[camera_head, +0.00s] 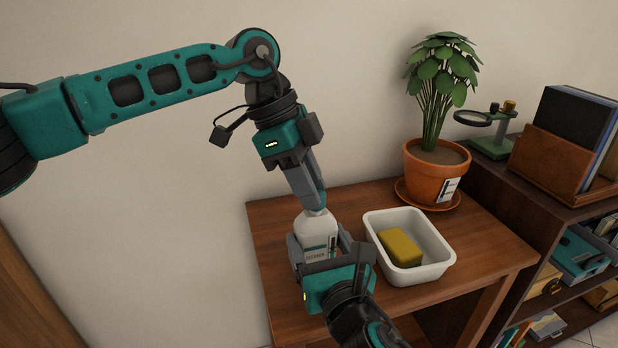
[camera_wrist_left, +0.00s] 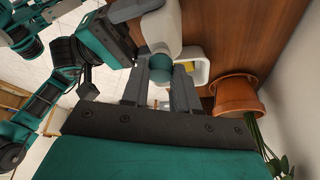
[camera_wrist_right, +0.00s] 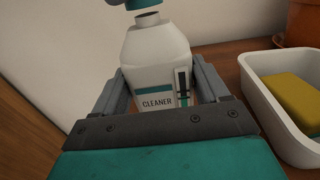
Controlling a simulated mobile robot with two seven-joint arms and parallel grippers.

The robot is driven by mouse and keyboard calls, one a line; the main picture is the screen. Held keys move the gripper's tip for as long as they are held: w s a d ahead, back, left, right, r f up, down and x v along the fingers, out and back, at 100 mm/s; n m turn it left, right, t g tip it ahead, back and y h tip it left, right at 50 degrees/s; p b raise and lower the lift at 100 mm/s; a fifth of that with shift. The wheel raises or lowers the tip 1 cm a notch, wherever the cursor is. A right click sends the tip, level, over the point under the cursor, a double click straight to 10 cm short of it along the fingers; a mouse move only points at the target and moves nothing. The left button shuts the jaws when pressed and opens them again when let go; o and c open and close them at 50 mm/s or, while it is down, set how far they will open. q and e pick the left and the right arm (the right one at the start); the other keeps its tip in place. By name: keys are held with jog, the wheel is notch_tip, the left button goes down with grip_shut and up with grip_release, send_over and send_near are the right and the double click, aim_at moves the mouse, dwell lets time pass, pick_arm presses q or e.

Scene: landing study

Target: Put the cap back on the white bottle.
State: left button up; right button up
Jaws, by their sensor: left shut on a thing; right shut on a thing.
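The white bottle (camera_head: 317,230), labelled CLEANER, is upright in the head view near the table's left side. Its open neck (camera_wrist_right: 148,19) shows in the right wrist view. My right gripper (camera_head: 320,256) is shut around the bottle's body, with a finger on each side. My left gripper (camera_head: 314,205) points down from above and is shut on the teal cap (camera_wrist_left: 160,63). In the right wrist view the cap (camera_wrist_right: 139,4) is just above the neck and a little left of it, with a small gap. The fingers mostly hide the cap in the head view. I cannot tell whether the bottle's base touches the table.
A white tub (camera_head: 436,268) with a yellow sponge (camera_head: 400,246) stands right of the bottle on the wooden table (camera_head: 270,228). A potted plant (camera_head: 436,168) is behind it. A dark shelf (camera_head: 520,204) with a magnifier stand (camera_head: 490,146) is at the right.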

pick_arm(q)
jog(key=shift+f, duration=0.5)
dwell(0.4)
